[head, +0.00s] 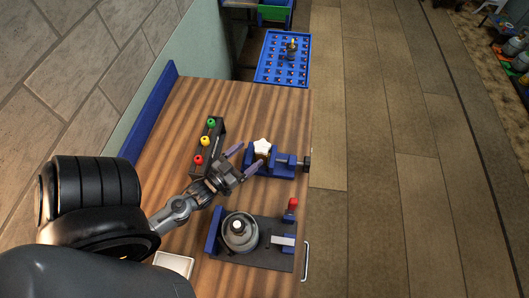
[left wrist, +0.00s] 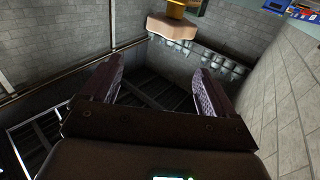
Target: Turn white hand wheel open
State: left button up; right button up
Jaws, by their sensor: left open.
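The white hand wheel (head: 262,146) is star-shaped and sits on top of a brass-coloured part held in a blue vise (head: 283,166) on the wooden table. My left gripper (head: 247,158) reaches in from the left. Its two fingers are spread apart and empty, pointing towards the wheel, which shows just up and right of the fingertips. I cannot tell whether they are level with it. In the left wrist view the open fingers (left wrist: 159,84) point up the picture.
A dark rack (head: 208,147) with green, yellow and red knobs stands left of the gripper. A grey round flask-like object (head: 240,233) sits on a dark fixture with a red-knobbed lever (head: 292,204), nearer me. A blue tray (head: 264,75) lies beyond the table.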

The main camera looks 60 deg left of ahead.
aim_at(266, 142)
pick_arm(q)
jog(key=f, duration=0.1)
jog(key=s+f+b, duration=0.1)
jog(key=f, duration=0.1)
jog(key=shift+a, duration=0.2)
jog(key=p+x, duration=0.1)
jog(key=x, duration=0.8)
jog(key=shift+a+f, duration=0.1)
jog(key=shift+f, duration=0.05)
jog(key=shift+w+a, duration=0.2)
jog(key=shift+w, duration=0.5)
pick_arm(e)
jog(key=shift+w+d+f, duration=0.15)
jog(key=shift+w+f, duration=0.15)
